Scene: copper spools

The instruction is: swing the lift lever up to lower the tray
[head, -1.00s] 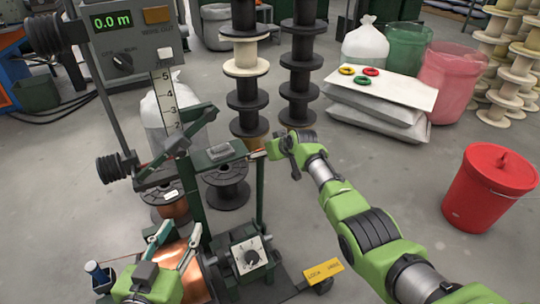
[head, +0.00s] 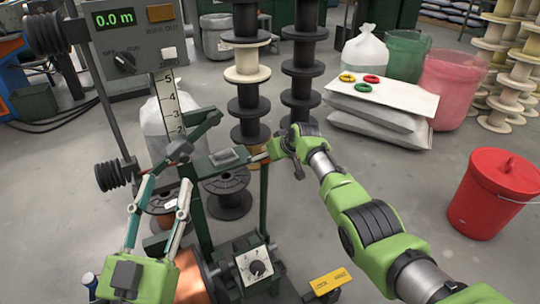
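My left gripper (head: 167,190) is at the lower left of the head view, its two pale fingers apart and pointing up, with nothing seen between them. It is in front of the green winding stand (head: 201,215) and beside a copper-wound spool (head: 192,278), which it partly hides. My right gripper (head: 283,150) is at the end of an orange-tipped bar (head: 260,157) at the stand's top; whether it grips the tip is unclear. A yellow lettered plate (head: 328,284) is low by the stand. I cannot surely single out the lift lever or the tray.
A meter box (head: 137,45) reading 0.0 m stands at the upper left. Spool stacks (head: 248,75) are behind the stand. A red bucket (head: 492,195) is at the right. Pale bags under a board (head: 385,90) lie at the back right. The floor between is clear.

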